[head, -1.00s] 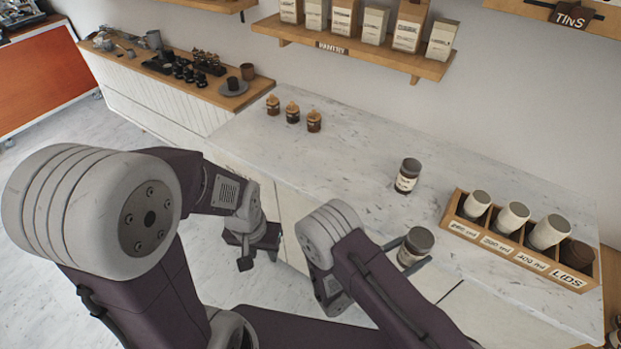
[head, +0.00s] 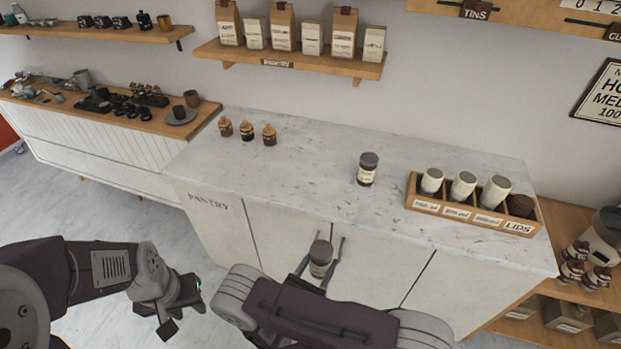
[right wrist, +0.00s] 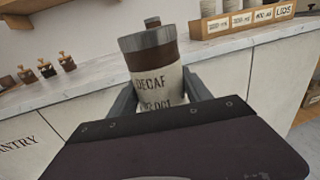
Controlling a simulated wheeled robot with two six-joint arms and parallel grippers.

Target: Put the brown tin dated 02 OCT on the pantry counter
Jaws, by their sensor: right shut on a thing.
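My right gripper (head: 318,268) is shut around a tin (head: 321,256) with a grey lid, held in front of the counter's cabinet doors, below the top. In the right wrist view the tin (right wrist: 158,84) has a brown band and a pale label reading DECAF; the date line below ends in OCT, its start hard to read and its lower part hidden by my gripper. My left gripper (head: 182,308) looks open and empty, low at the left, over the floor.
Three small brown jars (head: 247,131) stand at the counter's back left. A wooden cup-and-lid box (head: 470,215) sits at its right. The counter between them is mostly clear. A pantry shelf (head: 290,60) with bags hangs above.

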